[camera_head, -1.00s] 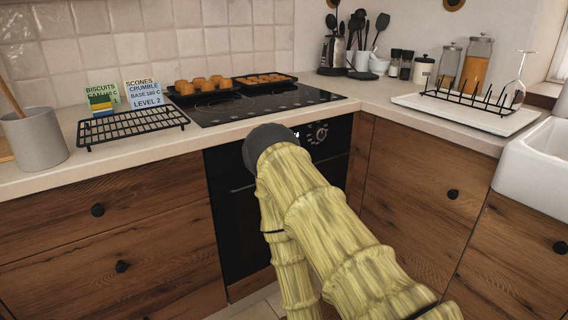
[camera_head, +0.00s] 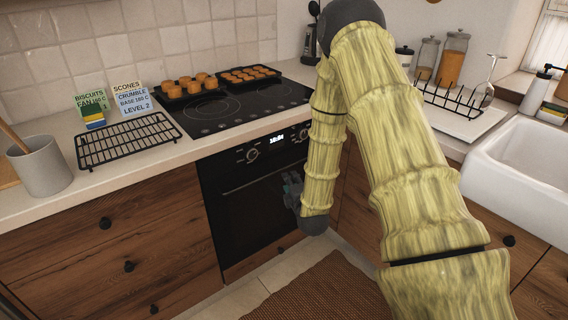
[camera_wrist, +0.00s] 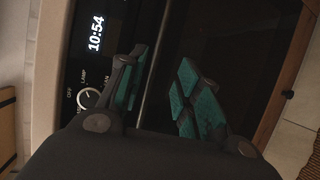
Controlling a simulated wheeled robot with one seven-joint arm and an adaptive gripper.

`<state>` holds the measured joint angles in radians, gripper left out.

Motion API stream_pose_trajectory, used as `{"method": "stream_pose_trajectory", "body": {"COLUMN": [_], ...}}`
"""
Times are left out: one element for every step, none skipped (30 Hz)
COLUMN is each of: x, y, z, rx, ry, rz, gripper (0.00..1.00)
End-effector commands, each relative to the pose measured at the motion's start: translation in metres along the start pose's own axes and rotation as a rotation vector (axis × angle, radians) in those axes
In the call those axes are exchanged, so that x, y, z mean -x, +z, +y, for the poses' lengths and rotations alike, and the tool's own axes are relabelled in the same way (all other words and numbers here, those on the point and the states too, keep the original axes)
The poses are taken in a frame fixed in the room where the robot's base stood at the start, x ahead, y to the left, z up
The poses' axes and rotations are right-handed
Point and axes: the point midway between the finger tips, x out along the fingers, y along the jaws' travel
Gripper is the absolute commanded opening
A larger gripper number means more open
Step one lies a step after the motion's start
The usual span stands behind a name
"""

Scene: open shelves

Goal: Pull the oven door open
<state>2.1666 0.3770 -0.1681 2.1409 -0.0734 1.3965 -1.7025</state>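The black oven (camera_head: 240,205) is set in the cabinets under the hob, and its door is closed. The door's thin handle bar (camera_head: 249,179) runs across its top, and its right part is hidden by my arm. My gripper (camera_head: 291,188) is at the right side of the door, close to the handle. In the wrist view my gripper (camera_wrist: 160,88) has its two teal-padded fingers apart. The handle (camera_wrist: 154,75) shows as a narrow bar running between them. I cannot tell whether either finger touches it.
The control panel (camera_head: 270,144) with knobs and a lit clock is above the door. Wooden drawers (camera_head: 120,240) flank the oven on the left. A brown mat (camera_head: 325,290) lies on the floor in front. The hob (camera_head: 240,108) carries trays of baked goods.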

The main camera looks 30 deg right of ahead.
Motion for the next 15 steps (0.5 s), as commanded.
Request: {"method": "stream_pose_trajectory", "body": {"x": [-0.002,-0.004,-0.006,-0.009,-0.011,-0.016,-0.020,-0.025,-0.031,-0.036,-0.041,-0.048,-0.052,-0.058,-0.064], "y": [0.002,0.002,0.002,0.002,0.002,0.002,0.003,0.003,0.003,0.003,0.002,0.002,0.003,0.003,0.002], "z": [0.004,0.005,0.005,0.005,0.004,0.004,0.004,0.004,0.004,0.004,0.004,0.004,0.004,0.005,0.004], "rx": [0.008,0.011,0.013,0.013,0.013,0.013,0.013,0.013,0.012,0.011,0.011,0.011,0.012,0.011,0.010], "ry": [0.007,0.010,0.011,0.011,0.011,0.010,0.010,0.010,0.010,0.009,0.010,0.010,0.010,0.011,0.010], "rz": [-0.003,-0.003,-0.004,-0.004,-0.004,-0.004,-0.004,-0.004,-0.005,-0.004,-0.004,-0.003,-0.004,-0.004,-0.003], "gripper": [0.34,0.34,0.34,0.34,0.34,0.34,0.34,0.34,0.34,0.34,0.34,0.34,0.34,0.34,0.34]}}
